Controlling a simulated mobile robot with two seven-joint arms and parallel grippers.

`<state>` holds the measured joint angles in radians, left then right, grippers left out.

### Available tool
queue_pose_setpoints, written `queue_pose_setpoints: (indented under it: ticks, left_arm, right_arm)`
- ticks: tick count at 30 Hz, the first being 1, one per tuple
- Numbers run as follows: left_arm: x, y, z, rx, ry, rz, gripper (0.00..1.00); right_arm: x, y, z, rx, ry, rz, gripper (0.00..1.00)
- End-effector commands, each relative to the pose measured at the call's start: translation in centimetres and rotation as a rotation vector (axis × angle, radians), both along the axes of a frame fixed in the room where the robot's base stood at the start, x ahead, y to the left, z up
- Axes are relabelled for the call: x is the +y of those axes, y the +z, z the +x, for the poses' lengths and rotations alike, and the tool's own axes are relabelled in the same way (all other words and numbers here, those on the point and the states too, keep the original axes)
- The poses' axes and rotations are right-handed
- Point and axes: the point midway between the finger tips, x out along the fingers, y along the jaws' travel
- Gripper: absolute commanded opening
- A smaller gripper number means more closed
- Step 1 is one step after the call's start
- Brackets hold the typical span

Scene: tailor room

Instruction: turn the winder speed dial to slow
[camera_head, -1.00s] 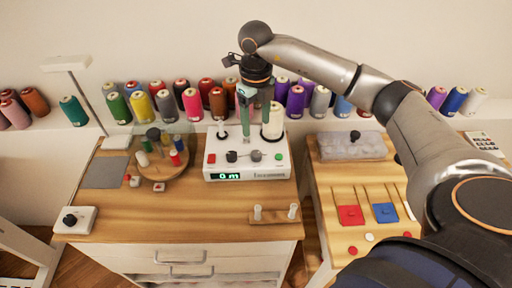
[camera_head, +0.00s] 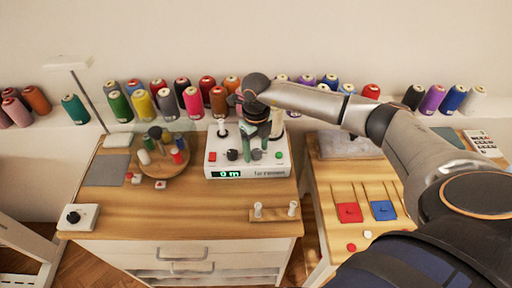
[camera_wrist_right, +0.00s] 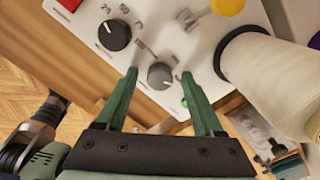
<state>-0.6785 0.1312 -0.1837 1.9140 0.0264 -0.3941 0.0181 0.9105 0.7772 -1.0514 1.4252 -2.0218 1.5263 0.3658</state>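The winder (camera_head: 212,160) is a white box on the wooden cabinet, with a green-lit display that reads 0 m. On its front are a black dial (camera_head: 232,154) and a grey dial beside it. In the right wrist view, the black dial (camera_wrist_right: 115,35) has numbers around it, and the grey dial (camera_wrist_right: 160,75) has small marks I cannot read. My right gripper (camera_head: 256,150) is over the winder. In the wrist view its green fingers (camera_wrist_right: 159,79) are open, one on each side of the grey dial; I cannot tell whether they touch it. My left gripper is not in view.
A cream thread cone (camera_wrist_right: 270,75) stands close to the right finger. A red button (camera_head: 212,157) and a green button (camera_head: 279,155) flank the dials. A round spool stand (camera_head: 163,163) is to the left. Thread cones line the back ledge.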

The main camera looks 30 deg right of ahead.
Motion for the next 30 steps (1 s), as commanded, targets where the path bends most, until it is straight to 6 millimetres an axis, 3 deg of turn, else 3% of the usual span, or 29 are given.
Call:
queue_pose_setpoints:
  ticks: [2, 18, 30]
  left_arm:
    - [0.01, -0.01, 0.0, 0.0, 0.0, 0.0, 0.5]
    - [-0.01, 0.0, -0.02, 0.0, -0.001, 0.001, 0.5]
    - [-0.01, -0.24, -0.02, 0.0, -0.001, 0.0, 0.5]
  right_arm:
    - [0.01, 0.02, 0.0, 0.0, 0.0, 0.0, 0.6]
    - [0.01, 0.07, 0.02, -0.001, 0.0, 0.0, 0.0]
    - [0.0, 0.03, 0.04, -0.001, 0.023, 0.0, 0.0]
